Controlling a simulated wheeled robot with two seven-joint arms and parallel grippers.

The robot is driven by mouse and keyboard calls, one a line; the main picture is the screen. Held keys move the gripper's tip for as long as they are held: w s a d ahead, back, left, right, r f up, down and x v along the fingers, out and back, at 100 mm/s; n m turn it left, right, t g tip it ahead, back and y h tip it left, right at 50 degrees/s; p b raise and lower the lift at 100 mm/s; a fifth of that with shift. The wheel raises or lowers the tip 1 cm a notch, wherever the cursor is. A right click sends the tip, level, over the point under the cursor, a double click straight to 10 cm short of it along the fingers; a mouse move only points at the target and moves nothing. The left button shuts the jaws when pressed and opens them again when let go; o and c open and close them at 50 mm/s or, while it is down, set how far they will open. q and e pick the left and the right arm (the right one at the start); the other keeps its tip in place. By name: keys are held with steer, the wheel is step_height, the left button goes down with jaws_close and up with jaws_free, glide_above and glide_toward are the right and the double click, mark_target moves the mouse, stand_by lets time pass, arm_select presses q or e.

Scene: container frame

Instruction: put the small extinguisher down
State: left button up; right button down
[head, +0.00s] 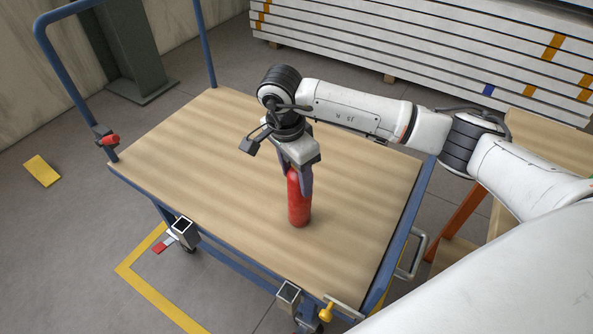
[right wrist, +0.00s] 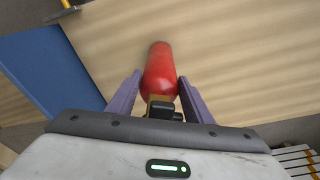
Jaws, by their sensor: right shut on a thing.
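The small red extinguisher (head: 299,205) is upright at the wooden top of the blue cart (head: 205,150). Its base looks to be on or just above the wood; I cannot tell which. My right gripper (head: 298,180) comes down from above and is shut on its upper part. In the right wrist view the extinguisher (right wrist: 160,75) lies between the two purple-grey fingers (right wrist: 156,98), with its dark valve close to the palm. The gripper hides the extinguisher's top in the head view. My left gripper is not in view.
The cart top is otherwise bare, with free wood around the extinguisher. A blue handle frame (head: 62,85) rises at the cart's left end. Stacked white panels (head: 430,45) lie behind. A wooden-topped bench with orange legs (head: 462,222) stands to the right.

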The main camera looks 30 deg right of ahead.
steer(key=shift+r, duration=0.1)
steer(key=c, duration=0.9)
jaws_free()
steer(key=r, duration=0.4)
steer(key=a+r, duration=0.1)
steer(key=r, duration=0.6)
steer(key=shift+s+a+r, duration=0.15)
steer(key=shift+a+r, duration=0.15)
steer(key=shift+r, duration=0.1)
